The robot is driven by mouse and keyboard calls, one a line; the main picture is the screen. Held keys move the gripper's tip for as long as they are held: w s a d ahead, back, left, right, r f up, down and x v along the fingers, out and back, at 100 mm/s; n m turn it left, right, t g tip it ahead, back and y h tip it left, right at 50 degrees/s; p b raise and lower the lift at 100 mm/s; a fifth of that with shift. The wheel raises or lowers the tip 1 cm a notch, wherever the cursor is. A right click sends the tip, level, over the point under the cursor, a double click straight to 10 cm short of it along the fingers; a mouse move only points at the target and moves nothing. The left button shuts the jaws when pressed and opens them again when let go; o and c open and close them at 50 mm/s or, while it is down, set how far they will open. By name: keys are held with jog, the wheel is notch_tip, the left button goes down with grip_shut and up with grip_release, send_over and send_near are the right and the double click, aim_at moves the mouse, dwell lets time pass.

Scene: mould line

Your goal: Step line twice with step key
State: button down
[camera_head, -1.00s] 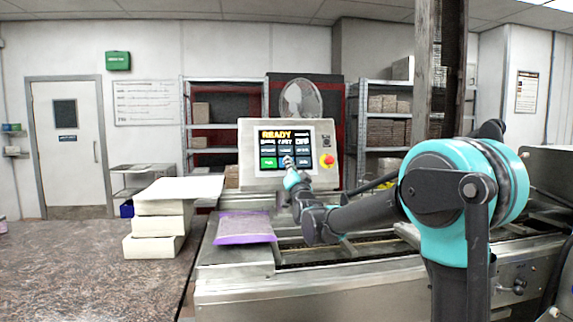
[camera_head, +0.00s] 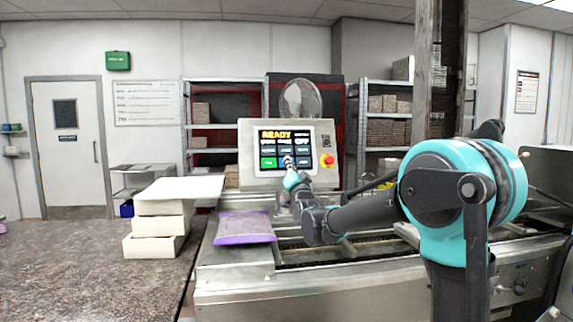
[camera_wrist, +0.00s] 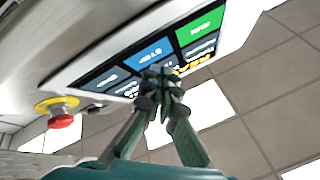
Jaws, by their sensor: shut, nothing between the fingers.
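The control panel (camera_head: 246,150) stands behind the line, with a lit touch screen reading READY in yellow. A green key (camera_head: 268,162) is at the lower left of the screen, and dark keys lie beside it. In the wrist view the screen appears turned over, with the green key (camera_wrist: 200,27), a blue key (camera_wrist: 150,54) and a dark key (camera_wrist: 103,79) in a row. The small key labels are not clearly readable. My gripper (camera_wrist: 166,84) is shut and empty, its tips in front of the screen near the blue key. I cannot tell whether they touch it.
A red emergency stop button (camera_head: 327,160) sits right of the screen and also shows in the wrist view (camera_wrist: 60,121). A purple-edged bag (camera_head: 244,228) lies on the line's left end. Stacked cream moulds (camera_head: 158,223) stand on the counter (camera_head: 80,275) at left.

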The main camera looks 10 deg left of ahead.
jog(key=shift+w, duration=0.1)
dwell(0.4)
jog(key=shift+w+a+f, duration=0.1)
jog(key=shift+w, duration=0.2)
jog(key=shift+w+a+f, duration=0.1)
jog(key=shift+w, duration=0.15)
dwell(0.7)
jog(key=shift+s, duration=0.15)
jog(key=shift+s+d+r, duration=0.2)
jog(key=shift+s+r, duration=0.05)
jog(key=shift+s, duration=0.25)
jog(key=shift+s+d+r, duration=0.2)
jog(key=shift+s+r, duration=0.05)
jog(key=shift+s, duration=0.5)
jog(key=shift+s+d+r, duration=0.25)
jog(key=shift+s+r, duration=0.05)
jog(key=shift+s, duration=0.5)
jog(key=shift+s+d+r, duration=0.2)
jog(key=shift+s+r, duration=0.05)
jog(key=shift+s, duration=0.5)
